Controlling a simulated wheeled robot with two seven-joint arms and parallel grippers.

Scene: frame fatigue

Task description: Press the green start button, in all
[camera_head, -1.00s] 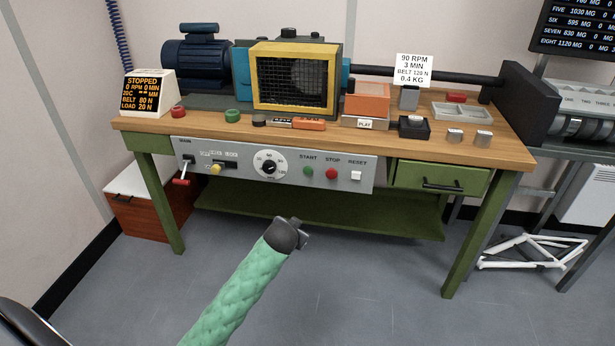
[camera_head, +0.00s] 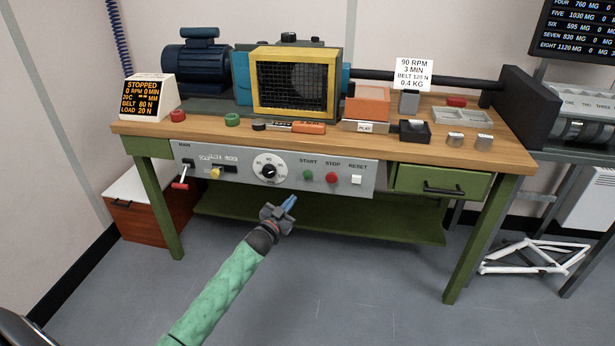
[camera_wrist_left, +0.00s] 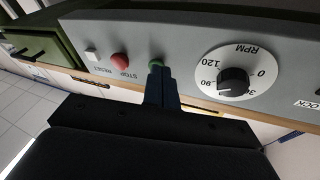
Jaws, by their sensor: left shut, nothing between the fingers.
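The green start button (camera_head: 308,175) sits on the grey control panel (camera_head: 225,178) under the bench top, below the word START. My left gripper (camera_head: 289,203) is shut and empty, in front of the panel and a little below and left of the button in the head view. In the left wrist view the shut blue fingertips (camera_wrist_left: 158,70) point at the panel, and the green button (camera_wrist_left: 156,62) shows just past them, partly hidden. I cannot tell whether they touch. A display (camera_head: 143,96) reads STOPPED, 0 RPM. My right gripper is not in view.
The red stop button (camera_head: 331,177) and white reset button (camera_head: 356,180) sit right of the start button. The RPM dial (camera_head: 269,168) is to its left. A green drawer (camera_head: 440,184) is further right. The floor before the bench is clear.

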